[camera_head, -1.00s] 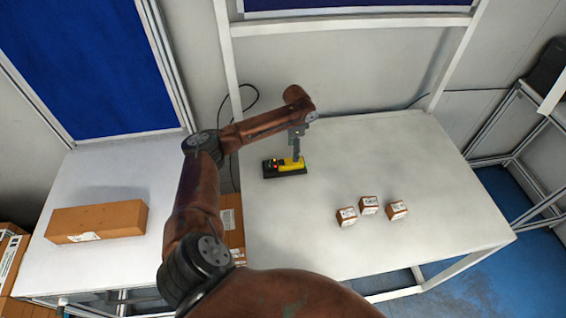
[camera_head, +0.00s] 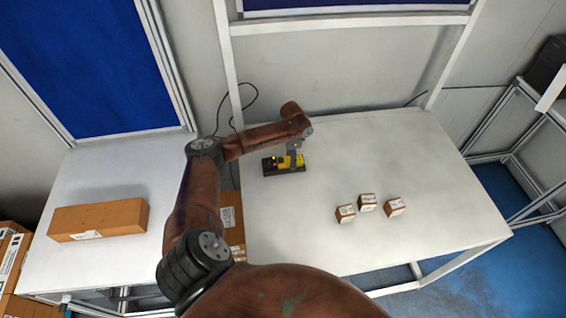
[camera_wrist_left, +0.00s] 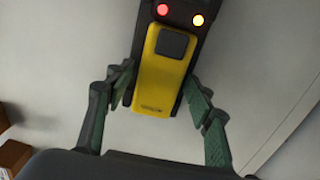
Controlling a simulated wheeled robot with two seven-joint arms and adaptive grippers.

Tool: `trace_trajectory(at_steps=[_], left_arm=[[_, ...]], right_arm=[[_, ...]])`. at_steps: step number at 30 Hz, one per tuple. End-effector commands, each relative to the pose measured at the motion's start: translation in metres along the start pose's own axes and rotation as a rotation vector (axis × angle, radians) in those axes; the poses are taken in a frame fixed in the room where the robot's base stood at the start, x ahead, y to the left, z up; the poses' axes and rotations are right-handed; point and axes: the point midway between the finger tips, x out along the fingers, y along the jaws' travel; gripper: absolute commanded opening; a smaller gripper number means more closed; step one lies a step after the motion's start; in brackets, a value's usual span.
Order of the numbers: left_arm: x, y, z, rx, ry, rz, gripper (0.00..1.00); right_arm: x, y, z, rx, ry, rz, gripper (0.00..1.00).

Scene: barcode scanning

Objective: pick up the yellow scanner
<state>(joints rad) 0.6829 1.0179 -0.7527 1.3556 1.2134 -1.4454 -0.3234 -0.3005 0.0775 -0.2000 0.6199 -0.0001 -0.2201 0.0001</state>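The yellow scanner (camera_head: 289,161) lies in its black base (camera_head: 271,168) on the right-hand white table, near its left edge. In the left wrist view the scanner (camera_wrist_left: 160,75) shows a yellow body with a dark pad; the dark base above it has a red and a yellow light. My left gripper (camera_head: 296,157) points down at the scanner. In the left wrist view its green-padded fingers (camera_wrist_left: 159,96) are apart on either side of the yellow body, with gaps showing. My right gripper is not in view.
Several small boxes, one being this box (camera_head: 367,202), stand on the right-hand table (camera_head: 420,160). A long cardboard box (camera_head: 98,219) lies on the left table (camera_head: 110,180). The right-hand table is otherwise clear.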

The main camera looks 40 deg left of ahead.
Motion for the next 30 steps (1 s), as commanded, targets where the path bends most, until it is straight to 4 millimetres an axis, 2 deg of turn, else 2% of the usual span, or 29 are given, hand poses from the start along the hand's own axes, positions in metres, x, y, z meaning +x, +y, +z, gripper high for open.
trace_trajectory(at_steps=[2, 18, 30], left_arm=[[-0.0003, -0.0001, -0.0001, 0.000, 0.000, 0.000, 0.42], [-0.0008, -0.0004, -0.0002, 0.000, 0.001, -0.001, 0.06], [-0.0083, -0.0010, -0.0009, 0.000, 0.003, -0.003, 0.05]], right_arm=[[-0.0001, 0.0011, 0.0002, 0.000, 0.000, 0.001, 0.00], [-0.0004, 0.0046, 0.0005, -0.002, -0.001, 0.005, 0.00], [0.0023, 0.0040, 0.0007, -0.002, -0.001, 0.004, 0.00]])
